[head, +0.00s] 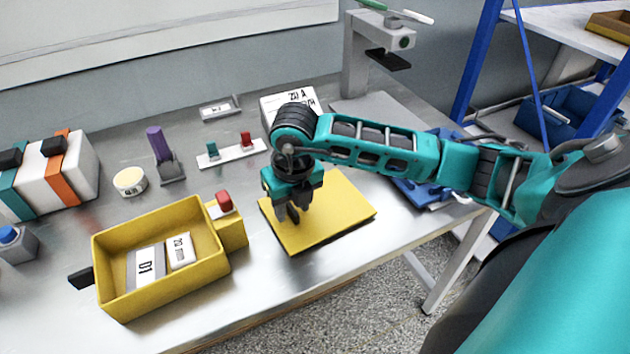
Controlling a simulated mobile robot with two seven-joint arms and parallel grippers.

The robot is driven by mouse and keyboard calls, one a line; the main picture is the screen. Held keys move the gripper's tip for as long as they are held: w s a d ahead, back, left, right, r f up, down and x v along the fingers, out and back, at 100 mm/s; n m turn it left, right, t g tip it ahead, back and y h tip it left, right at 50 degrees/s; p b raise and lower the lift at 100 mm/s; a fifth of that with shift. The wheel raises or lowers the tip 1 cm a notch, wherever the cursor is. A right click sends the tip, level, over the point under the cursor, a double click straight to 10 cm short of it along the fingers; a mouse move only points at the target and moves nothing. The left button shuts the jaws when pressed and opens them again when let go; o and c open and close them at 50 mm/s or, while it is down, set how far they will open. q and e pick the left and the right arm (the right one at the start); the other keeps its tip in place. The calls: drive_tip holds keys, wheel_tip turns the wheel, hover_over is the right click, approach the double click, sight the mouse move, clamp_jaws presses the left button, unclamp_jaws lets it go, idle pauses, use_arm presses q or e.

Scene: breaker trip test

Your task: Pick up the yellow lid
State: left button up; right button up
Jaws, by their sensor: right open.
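The yellow lid (335,212) is a flat rectangular panel on the metal table, right of the yellow box. My right gripper (292,214) points down over the left part of the lid, with its dark fingers apart. I cannot tell whether the fingertips touch the lid. The yellow box (112,247) is open at the top and holds a white block marked "20 A" (180,251) and a label marked "D1" (146,266). My left gripper is not in view.
A yellow block with a red button (224,201) adjoins the box's right side. Behind stand a purple lever (158,145), a white strip with green and red pegs (232,153) and a grey stand (357,55). The table's front is clear.

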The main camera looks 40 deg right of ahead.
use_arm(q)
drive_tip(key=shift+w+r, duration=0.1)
use_arm(e)
clamp_jaws()
idle(0.3)
drive_tip(key=shift+r, duration=0.15)
